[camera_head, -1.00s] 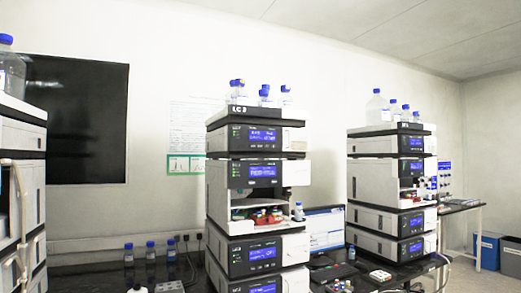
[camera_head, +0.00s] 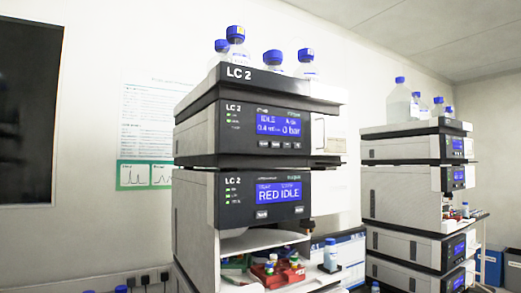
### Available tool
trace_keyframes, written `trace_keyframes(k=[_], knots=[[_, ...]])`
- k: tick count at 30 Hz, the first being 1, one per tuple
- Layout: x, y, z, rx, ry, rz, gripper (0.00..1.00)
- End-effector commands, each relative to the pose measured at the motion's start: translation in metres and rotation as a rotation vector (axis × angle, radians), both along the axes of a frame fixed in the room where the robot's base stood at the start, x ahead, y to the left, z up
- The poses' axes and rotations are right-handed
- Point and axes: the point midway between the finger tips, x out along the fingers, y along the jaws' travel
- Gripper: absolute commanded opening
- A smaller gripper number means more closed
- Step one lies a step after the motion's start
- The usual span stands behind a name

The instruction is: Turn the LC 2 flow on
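The LC 2 stack (camera_head: 195,135) stands close in the middle, with "LC 2" printed on its top tray (camera_head: 240,73). The upper module's blue display (camera_head: 281,124) reads IDLE, a partly legible 0.4 figure and 0 bar. A row of small buttons (camera_head: 280,144) sits under that display; their labels are too small to read. Small green lights show left of both displays. My gripper is not in view.
Blue-capped bottles (camera_head: 236,50) stand on the top tray. Another stack (camera_head: 405,200) stands to the right. A wall poster (camera_head: 147,130) hangs at left.

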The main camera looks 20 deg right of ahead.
Motion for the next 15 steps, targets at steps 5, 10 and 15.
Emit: trace_keyframes(k=[5,10,15], knots=[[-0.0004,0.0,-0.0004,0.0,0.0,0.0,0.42],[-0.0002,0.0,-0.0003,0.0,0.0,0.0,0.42],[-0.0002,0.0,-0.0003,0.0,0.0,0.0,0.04]])
